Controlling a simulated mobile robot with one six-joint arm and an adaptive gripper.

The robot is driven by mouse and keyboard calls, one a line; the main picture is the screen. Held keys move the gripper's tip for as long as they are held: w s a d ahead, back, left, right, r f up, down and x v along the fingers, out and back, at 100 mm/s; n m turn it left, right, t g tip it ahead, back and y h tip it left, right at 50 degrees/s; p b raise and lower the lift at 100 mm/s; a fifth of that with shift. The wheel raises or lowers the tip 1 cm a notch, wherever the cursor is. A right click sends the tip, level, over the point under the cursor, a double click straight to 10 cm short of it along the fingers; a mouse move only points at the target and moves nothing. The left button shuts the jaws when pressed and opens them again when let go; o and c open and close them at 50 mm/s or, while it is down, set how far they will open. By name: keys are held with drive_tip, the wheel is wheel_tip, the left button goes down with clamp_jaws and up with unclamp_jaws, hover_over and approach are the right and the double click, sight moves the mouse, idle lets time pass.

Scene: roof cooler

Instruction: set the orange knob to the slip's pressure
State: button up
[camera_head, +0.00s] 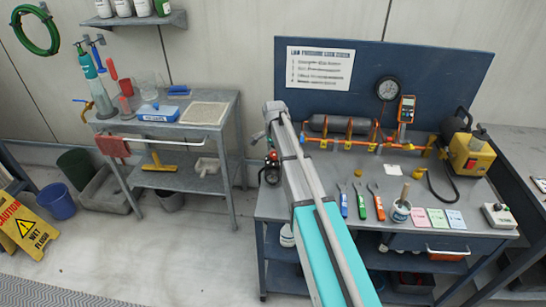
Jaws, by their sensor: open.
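A rig with dark cylinders and orange pipework (345,143) stands along the back of the right bench. Small orange and yellow fittings sit on it; I cannot tell which is the orange knob. A round black gauge (388,88) is on the blue back panel, its reading too small to make out. A small white slip (393,170) lies on the bench before the rig; its writing is unreadable. Pink (415,218), green (437,218) and blue (456,219) cards lie nearer the front edge. My gripper (270,172) is the dark end at the bench's left edge, open and apart from the rig, partly hidden by my arm.
A yellow machine (470,152) with a black hose is at right. A grey cart (205,113) stands left, with open floor before it. A wet-floor sign (25,228) is far left.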

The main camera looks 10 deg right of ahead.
drive_tip(key=shift+f, duration=0.15)
drive_tip(key=c, duration=1.2)
drive_tip(key=shift+o, duration=0.2)
drive_tip(key=shift+n, duration=0.4)
drive_tip(key=o, duration=1.2)
drive_tip(key=shift+w, duration=0.1)
drive_tip(key=shift+c, duration=0.2)
